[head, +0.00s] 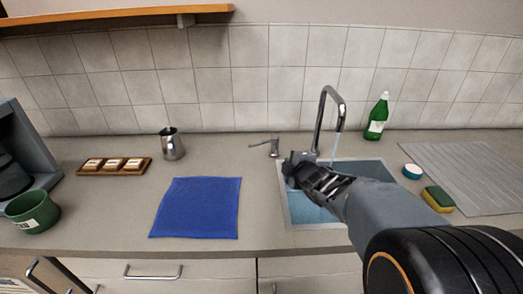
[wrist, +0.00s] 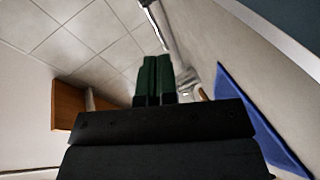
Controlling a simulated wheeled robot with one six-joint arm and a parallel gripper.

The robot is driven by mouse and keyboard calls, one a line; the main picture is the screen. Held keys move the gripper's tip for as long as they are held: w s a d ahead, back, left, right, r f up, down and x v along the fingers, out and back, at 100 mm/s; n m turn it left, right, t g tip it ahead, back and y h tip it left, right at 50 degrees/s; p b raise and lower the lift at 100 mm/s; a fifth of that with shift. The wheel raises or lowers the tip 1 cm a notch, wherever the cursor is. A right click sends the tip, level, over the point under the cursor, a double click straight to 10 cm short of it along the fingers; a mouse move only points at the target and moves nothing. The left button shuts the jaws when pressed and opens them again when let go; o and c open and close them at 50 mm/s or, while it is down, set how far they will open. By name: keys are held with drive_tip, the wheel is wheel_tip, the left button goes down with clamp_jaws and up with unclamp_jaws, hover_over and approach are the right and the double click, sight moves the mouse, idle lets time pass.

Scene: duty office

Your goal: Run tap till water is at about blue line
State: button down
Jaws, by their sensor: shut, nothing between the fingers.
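The chrome tap (head: 328,112) stands behind the sink, and a stream of water (head: 336,146) falls from its spout. The tap's lever (head: 264,146) is on a small post to the left of the spout. The sink (head: 291,203) holds bluish water (head: 308,211); my arm covers much of the basin, and I cannot make out a blue line. My gripper (head: 290,166) is over the sink's back left, close to the lever's post. In the wrist view my gripper (wrist: 154,75) has its green fingers together with nothing between them.
A blue cloth (head: 197,207) lies left of the sink and a steel jug (head: 172,145) stands behind it. A green bottle (head: 377,117), a blue-and-white tub (head: 411,171), a sponge (head: 438,198) and a ridged drainer (head: 470,175) are on the right.

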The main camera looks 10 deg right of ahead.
drive_tip(key=w+a+n+t+y, duration=0.1)
drive_tip(key=w+a+n+y, duration=0.1)
drive_tip(key=n+y, duration=0.25)
drive_tip(key=n, duration=0.1)
approach(258, 144)
drive_tip(key=shift+h, duration=0.25)
drive_tip(key=x, duration=0.7)
drive_tip(key=shift+w+a+f, duration=0.1)
drive_tip(key=shift+w+a, duration=0.1)
drive_tip(key=shift+w+a+f+b, duration=0.15)
drive_tip(key=shift+w+f+b, duration=0.15)
drive_tip(key=shift+w+b, duration=0.25)
drive_tip(key=shift+a+b, duration=0.1)
drive_tip(key=shift+b, duration=0.5)
drive_tip(key=shift+a+r, duration=0.1)
drive_tip(key=shift+r, duration=0.4)
